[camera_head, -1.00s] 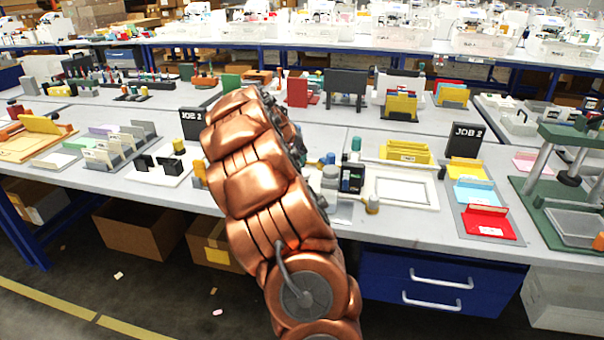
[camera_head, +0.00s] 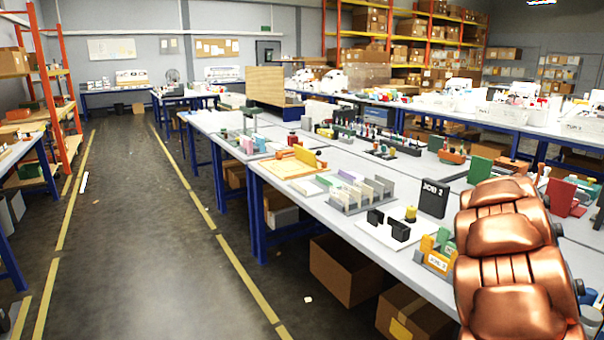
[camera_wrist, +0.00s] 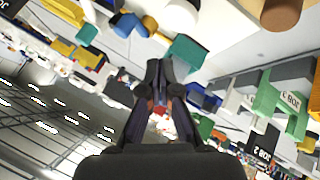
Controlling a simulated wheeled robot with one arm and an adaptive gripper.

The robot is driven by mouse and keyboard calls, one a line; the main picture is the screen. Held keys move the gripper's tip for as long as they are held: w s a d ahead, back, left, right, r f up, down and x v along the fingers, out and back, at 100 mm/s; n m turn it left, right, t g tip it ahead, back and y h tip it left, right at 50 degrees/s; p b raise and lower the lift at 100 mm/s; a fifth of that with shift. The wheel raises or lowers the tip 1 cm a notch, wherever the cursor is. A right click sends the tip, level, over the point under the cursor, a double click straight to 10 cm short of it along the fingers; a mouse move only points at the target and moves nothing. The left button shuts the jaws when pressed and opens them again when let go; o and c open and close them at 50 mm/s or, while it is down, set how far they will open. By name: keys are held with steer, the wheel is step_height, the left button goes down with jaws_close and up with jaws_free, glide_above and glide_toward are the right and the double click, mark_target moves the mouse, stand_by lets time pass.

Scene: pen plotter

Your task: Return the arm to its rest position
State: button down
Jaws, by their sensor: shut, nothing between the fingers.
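My copper-coloured arm (camera_head: 510,255) rises at the lower right of the head view, in front of the long workbench. My gripper is hidden in the head view. In the wrist view my gripper (camera_wrist: 160,70) shows dark fingers closed together with nothing held between them. The wrist view is tilted, with bench items around and beyond the fingers. I cannot tell how close the fingertips are to them.
The aisle floor (camera_head: 150,240) on the left is clear between yellow lines.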

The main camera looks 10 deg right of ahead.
steer(key=s+a+r+n+y+p, duration=0.1)
steer(key=s+a+r+y+p, duration=0.15)
steer(key=a, duration=0.85)
steer(key=s+a+r+n+y+p, duration=0.1)
steer(key=s+a, duration=0.3)
steer(key=a, duration=0.6)
steer(key=s+a+r+n+y+p, duration=0.1)
steer(key=s+a+r+y+p, duration=0.15)
steer(key=a, duration=0.85)
steer(key=s+a+f+n+g+y+p, duration=0.1)
steer(key=s+a+n, duration=0.4)
steer(key=s+a, duration=1.1)
steer(key=a+g+y+p, duration=0.1)
steer(key=a+p, duration=0.1)
steer(key=a, duration=0.1)
steer(key=shift+s+a+f+y, duration=0.15)
steer(key=shift+s+a+y, duration=0.1)
steer(key=shift+s+y, duration=0.1)
